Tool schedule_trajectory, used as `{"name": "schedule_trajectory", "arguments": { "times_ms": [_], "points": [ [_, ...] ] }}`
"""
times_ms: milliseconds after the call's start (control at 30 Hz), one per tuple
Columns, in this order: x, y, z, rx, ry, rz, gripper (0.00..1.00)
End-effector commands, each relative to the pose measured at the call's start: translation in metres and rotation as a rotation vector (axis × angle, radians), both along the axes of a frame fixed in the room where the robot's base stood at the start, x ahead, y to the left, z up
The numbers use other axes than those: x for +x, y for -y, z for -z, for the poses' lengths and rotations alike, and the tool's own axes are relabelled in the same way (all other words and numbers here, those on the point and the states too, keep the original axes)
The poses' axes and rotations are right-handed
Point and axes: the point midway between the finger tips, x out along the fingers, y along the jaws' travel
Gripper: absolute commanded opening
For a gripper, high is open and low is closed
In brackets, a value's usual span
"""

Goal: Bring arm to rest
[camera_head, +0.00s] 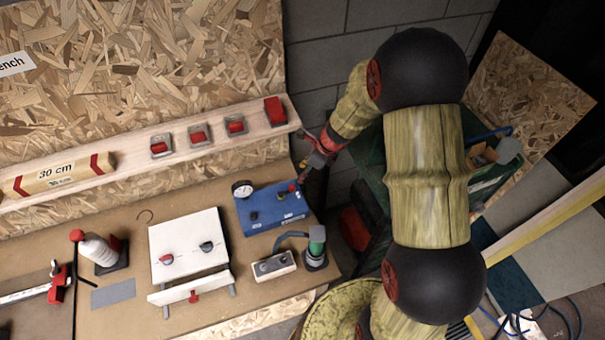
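My arm (427,180), with wood-textured links and black round joints, rises on the right side of the head view. It bends at the top and reaches down and left. My gripper (306,172) is at its end, small and dark with red parts. It is just right of the shelf's end, above the right edge of the workbench and close to the blue box (271,208). Whether the gripper touches anything or its fingers are apart is too small to tell. No held object can be made out.
A wooden shelf (115,172) carries several red switches and a "30 cm" block (65,175). A green bin (484,185) stands behind my arm.

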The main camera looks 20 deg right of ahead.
Motion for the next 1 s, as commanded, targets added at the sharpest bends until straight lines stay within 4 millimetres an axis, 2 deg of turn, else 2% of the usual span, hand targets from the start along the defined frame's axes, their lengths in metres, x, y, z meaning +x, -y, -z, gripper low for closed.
{"name": "schedule_trajectory", "arguments": {
  "times_ms": [433,567,667,800,1000],
  "points": [
    [0.0,0.0,0.0,0.0,0.0,-0.002,0.36],
    [-0.001,-0.001,0.0,-0.013,0.014,-0.059,0.36],
    [-0.008,-0.006,0.001,-0.032,0.031,-0.201,0.36],
    [-0.049,-0.017,0.008,-0.061,0.031,-0.521,0.36],
    [-0.1,-0.025,-0.026,-0.143,0.114,-1.036,0.36]
  ]
}}
